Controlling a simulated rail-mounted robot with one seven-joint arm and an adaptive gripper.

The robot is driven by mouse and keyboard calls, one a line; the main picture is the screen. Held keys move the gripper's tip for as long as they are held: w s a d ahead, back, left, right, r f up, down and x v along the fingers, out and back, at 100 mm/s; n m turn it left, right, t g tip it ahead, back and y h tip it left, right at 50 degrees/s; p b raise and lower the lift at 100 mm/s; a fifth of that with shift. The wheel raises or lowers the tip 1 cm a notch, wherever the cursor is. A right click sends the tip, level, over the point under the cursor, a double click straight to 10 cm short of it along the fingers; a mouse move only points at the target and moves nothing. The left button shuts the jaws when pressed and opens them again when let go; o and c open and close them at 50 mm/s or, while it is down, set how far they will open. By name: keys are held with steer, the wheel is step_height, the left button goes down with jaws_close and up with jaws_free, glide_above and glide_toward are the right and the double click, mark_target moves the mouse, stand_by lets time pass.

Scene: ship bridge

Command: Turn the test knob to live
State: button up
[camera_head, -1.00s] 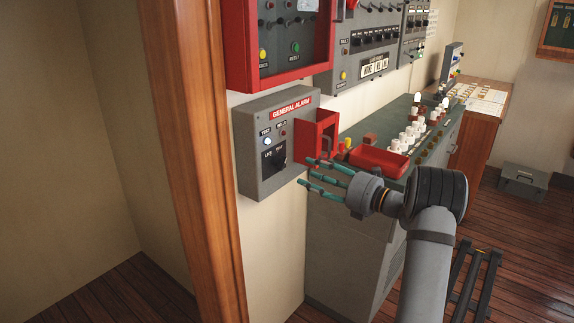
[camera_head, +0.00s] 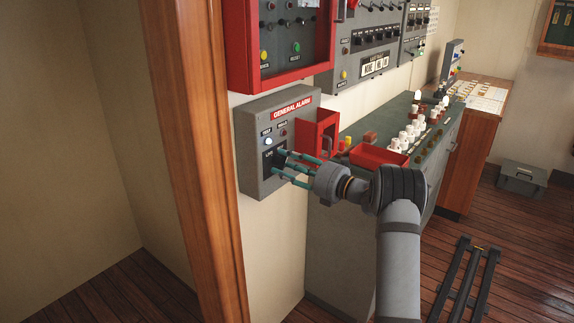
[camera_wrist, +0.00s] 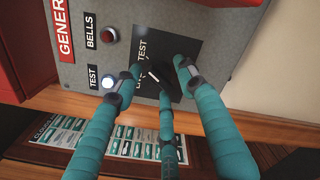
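The grey general alarm box (camera_head: 262,120) is on the wall and carries a black plate marked LIVE and TEST. In the wrist view, the black test knob (camera_wrist: 153,76) with a white pointer line sits on this plate (camera_wrist: 181,48). The pointer is slanted; I cannot tell which label it points to. My gripper (camera_head: 280,163) has three teal fingers, in front of the plate and hiding the knob in the head view. In the wrist view, the fingers (camera_wrist: 158,79) are spread apart around the knob. Contact with it is not clear.
A red open-fronted cover (camera_head: 318,136) juts out right of the plate. A lit white lamp (camera_wrist: 108,82) and a dark red lamp (camera_wrist: 110,35) sit beside the plate. A red tray (camera_head: 378,158) is on the console to the right. A wooden post (camera_head: 195,150) stands left.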

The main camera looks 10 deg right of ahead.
jaws_close()
steer(key=shift+f+n+b, duration=0.1)
steer(key=shift+n+b, duration=0.3)
steer(key=shift+b, duration=0.1)
steer(key=shift+d+n+b, duration=0.1)
steer(key=shift+n+b, duration=6.4)
steer(key=shift+b, duration=0.85)
steer(key=shift+r, duration=0.25)
